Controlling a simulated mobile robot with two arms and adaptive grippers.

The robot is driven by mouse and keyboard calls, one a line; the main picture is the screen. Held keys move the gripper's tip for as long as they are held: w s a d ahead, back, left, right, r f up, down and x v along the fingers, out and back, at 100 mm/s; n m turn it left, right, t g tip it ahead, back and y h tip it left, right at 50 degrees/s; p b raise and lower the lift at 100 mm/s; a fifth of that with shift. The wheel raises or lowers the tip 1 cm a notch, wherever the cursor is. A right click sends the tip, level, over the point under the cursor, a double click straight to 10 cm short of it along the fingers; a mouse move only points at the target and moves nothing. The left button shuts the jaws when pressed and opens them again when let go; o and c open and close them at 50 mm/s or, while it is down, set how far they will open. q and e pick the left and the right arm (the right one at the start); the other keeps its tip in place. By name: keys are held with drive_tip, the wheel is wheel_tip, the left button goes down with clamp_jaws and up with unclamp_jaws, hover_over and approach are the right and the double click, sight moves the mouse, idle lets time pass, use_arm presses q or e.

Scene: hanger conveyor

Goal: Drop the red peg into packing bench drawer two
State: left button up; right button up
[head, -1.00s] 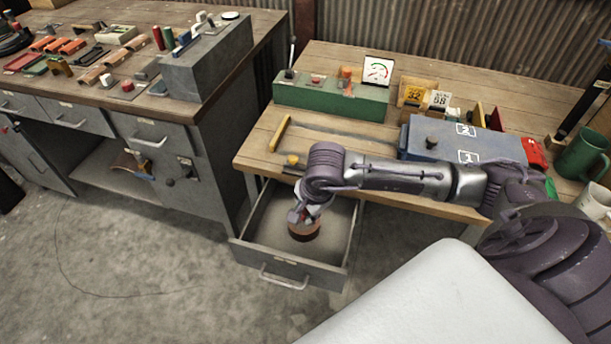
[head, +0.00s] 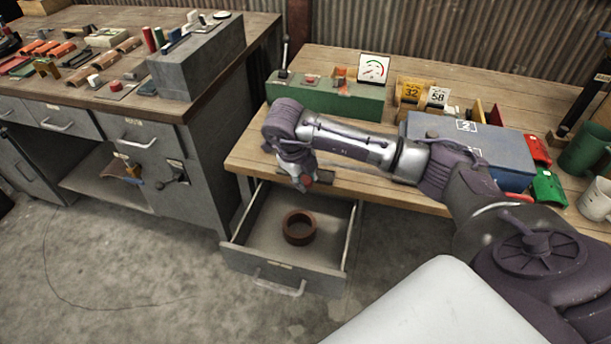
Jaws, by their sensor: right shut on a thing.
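My right gripper (head: 305,184) is above the back part of the open drawer (head: 287,279), near the bench's front edge. It is shut on a small red thing that looks like the red peg (head: 308,181); the jaws hide much of it. The drawer belongs to the wooden-topped packing bench (head: 420,62); I cannot read its number. A brown-red ring (head: 299,228) lies on the drawer floor, apart from the gripper. My left gripper is not in view.
A green control box (head: 330,98) with a lever and a blue box (head: 470,140) stand on the packing bench. Red (head: 148,39) and green (head: 159,37) cylinders stand on the left bench. The drawer floor around the ring is free.

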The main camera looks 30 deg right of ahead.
drive_tip(key=shift+f+b, duration=0.7)
drive_tip(key=shift+f, duration=0.8)
drive_tip(key=o, duration=1.1)
drive_tip(key=shift+c, duration=0.2)
drive_tip(key=shift+r, duration=0.3)
drive_tip(key=v, duration=1.1)
drive_tip(key=shift+r, duration=0.25)
drive_tip(key=shift+a, duration=0.15)
